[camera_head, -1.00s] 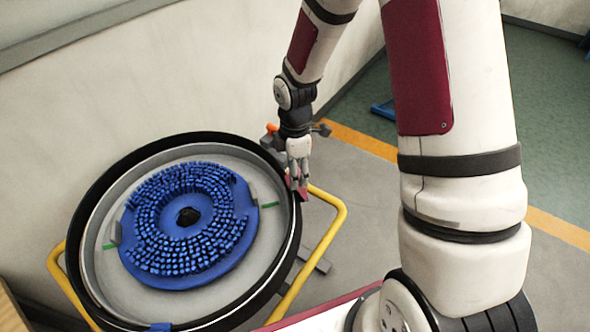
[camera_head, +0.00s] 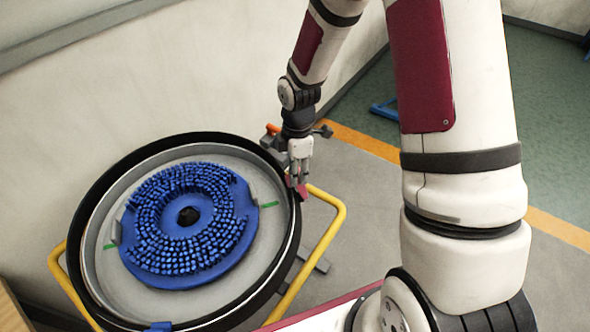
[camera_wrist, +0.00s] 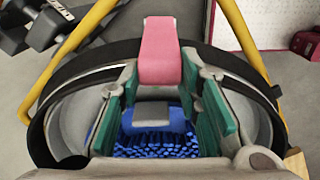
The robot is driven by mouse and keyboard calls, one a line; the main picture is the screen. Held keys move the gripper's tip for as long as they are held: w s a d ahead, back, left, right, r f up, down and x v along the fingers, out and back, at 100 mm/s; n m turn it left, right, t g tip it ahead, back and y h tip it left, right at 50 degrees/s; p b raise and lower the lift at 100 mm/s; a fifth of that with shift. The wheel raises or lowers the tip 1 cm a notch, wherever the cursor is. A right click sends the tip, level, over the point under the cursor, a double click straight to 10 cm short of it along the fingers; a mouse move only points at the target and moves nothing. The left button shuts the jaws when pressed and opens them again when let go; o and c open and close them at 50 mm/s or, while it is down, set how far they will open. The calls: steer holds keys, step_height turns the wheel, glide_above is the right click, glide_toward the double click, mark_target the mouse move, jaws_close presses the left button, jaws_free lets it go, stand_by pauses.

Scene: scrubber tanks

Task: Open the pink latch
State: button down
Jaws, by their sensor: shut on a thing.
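The pink latch (camera_head: 303,192) is on the right side of the round tank's black rim (camera_head: 294,236). In the wrist view the pink latch (camera_wrist: 159,52) stands up at the rim, at the top centre. My gripper (camera_head: 297,177) is at the latch, coming down from above. In the wrist view my gripper (camera_wrist: 160,76) has its green-padded fingers on both sides of the latch's lower end, shut on it. The exact contact of the pads is hard to see. In the head view the fingers hide part of the latch.
A blue brush disc (camera_head: 232,262) lies inside the tank. A yellow tubular frame (camera_head: 341,222) surrounds the tank. A pale wall (camera_head: 60,110) is behind it. Dark dumbbells (camera_wrist: 45,28) lie on the floor beyond the rim.

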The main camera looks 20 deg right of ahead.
steer(key=d+f+t+y+b, duration=0.1)
steer(key=d+f+y+b, duration=0.2)
steer(key=d+y, duration=1)
steer(key=shift+s+d+f, duration=0.2)
steer(key=shift+s+f, duration=0.25)
steer(key=shift+f, duration=1.25)
steer(key=c, duration=1.2)
jaws_free()
steer(key=shift+f, duration=0.1)
steer(key=shift+o, duration=0.2)
steer(key=shift+r, duration=0.2)
